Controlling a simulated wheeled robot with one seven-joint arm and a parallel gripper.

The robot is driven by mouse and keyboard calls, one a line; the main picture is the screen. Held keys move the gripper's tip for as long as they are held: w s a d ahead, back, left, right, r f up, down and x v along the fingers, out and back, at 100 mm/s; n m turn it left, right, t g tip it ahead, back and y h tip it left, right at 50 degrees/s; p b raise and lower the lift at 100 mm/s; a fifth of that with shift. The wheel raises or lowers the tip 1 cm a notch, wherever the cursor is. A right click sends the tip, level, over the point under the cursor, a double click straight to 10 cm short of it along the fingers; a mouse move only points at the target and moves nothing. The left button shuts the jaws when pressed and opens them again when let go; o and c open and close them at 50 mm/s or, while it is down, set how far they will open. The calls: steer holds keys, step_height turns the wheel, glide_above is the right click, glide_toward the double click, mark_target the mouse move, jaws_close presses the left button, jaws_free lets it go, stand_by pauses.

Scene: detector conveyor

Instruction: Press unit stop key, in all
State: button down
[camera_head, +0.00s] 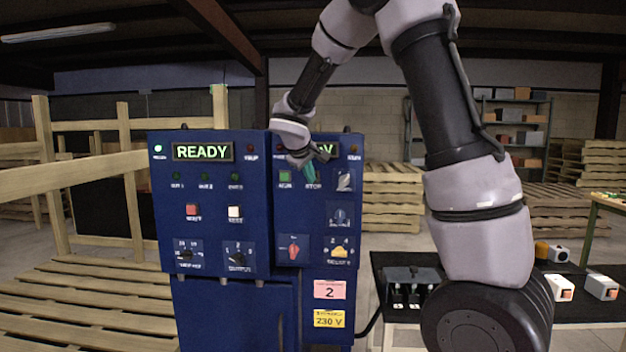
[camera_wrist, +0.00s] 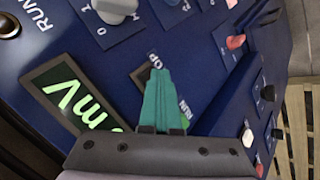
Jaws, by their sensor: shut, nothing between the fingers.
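The blue control cabinet (camera_head: 220,225) stands ahead with two panels side by side. My gripper (camera_head: 310,174) is at the upper part of the right panel, just above the STOP label (camera_head: 313,186). In the wrist view my gripper (camera_wrist: 159,72) shows its teal fingers shut together and empty, pointing at the partly covered STOP label (camera_wrist: 152,58). The RUN label (camera_wrist: 184,106) shows right beside the fingers.
The right panel's display (camera_wrist: 75,92) reads mV in green, partly covered. The left panel's display (camera_head: 203,152) reads READY. A red rotary switch (camera_head: 293,248) and a yellow knob (camera_head: 339,251) sit lower on the right panel. A black-topped table (camera_head: 385,262) with small boxes stands at right.

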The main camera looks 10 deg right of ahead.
steer(key=shift+s+a, duration=0.2)
steer(key=shift+s, duration=0.5)
steer(key=shift+s+a, duration=0.25)
steer(key=shift+s, duration=0.55)
steer(key=shift+s+a, duration=0.25)
steer(key=shift+s, duration=0.55)
steer(key=shift+s+a, duration=0.25)
steer(key=shift+s, duration=0.55)
steer(key=s+d+r+m+g+y, duration=0.1)
steer(key=s+d+r+m+y, duration=0.25)
steer(key=s, duration=0.65)
steer(key=s+d+r+m+g, duration=0.15)
steer(key=s+d+m, duration=0.35)
steer(key=s, duration=0.5)
steer(key=s+a+r+m+t+y, duration=0.1)
steer(key=s+r+m+t+y, duration=0.1)
steer(key=s, duration=0.6)
steer(key=shift+a+y, duration=0.35)
steer(key=shift+y, duration=0.1)
